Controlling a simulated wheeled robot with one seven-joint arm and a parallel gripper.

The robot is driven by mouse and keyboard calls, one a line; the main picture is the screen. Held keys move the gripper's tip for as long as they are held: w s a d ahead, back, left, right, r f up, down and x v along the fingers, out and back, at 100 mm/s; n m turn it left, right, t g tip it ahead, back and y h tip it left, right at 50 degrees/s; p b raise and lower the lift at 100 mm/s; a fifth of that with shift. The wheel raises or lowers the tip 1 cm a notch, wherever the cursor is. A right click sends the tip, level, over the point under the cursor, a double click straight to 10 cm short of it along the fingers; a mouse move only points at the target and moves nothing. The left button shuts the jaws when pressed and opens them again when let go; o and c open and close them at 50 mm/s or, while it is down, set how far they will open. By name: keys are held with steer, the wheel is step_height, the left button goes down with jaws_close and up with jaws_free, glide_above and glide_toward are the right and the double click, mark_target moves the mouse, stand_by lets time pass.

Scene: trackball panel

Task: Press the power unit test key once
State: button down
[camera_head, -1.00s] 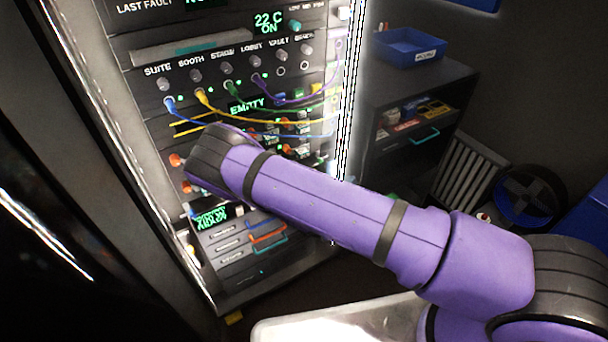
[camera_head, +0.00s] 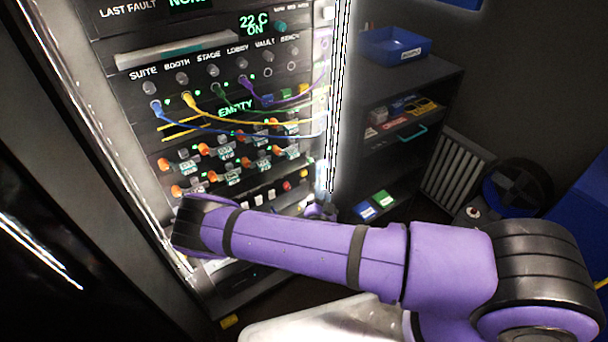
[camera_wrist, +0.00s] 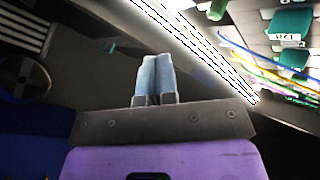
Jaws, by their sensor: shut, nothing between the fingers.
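A tall rack panel (camera_head: 215,120) fills the left middle of the head view. Its lower rows hold orange knobs with small green-lit displays (camera_head: 228,175), and a row below has pale keys (camera_head: 258,198) and a red button (camera_head: 287,186). I cannot read which control is the power unit test key. My purple arm crosses in front of the panel's bottom and hides part of it. In the wrist view my gripper (camera_wrist: 156,62) has its two blue-grey fingers together, empty. It points past the bright rack edge, apart from the panel.
Blue, yellow, green and purple cables (camera_head: 235,105) hang across the panel's middle. A dark shelf unit (camera_head: 400,140) with a blue bin (camera_head: 393,46) stands to the right. A radiator-like slatted piece (camera_head: 455,165) and a black wheel-like object (camera_head: 515,187) are beyond it.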

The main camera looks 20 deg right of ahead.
steer(key=w+a, duration=0.2)
steer(key=w, duration=0.6)
steer(key=shift+a, duration=0.3)
steer(key=shift+w, duration=0.15)
stand_by(1.8)
steer(key=shift+w+a, duration=0.1)
steer(key=shift+w, duration=0.2)
steer(key=shift+w+a, duration=0.15)
steer(key=shift+w, duration=0.25)
stand_by(0.9)
steer(key=shift+s, duration=0.15)
steer(key=shift+s+d, duration=0.25)
steer(key=shift+s, duration=0.4)
steer(key=shift+s, duration=0.1)
steer(key=s, duration=0.1)
steer(key=s+d, duration=0.1)
steer(key=s, duration=0.2)
steer(key=shift+s+d, duration=0.3)
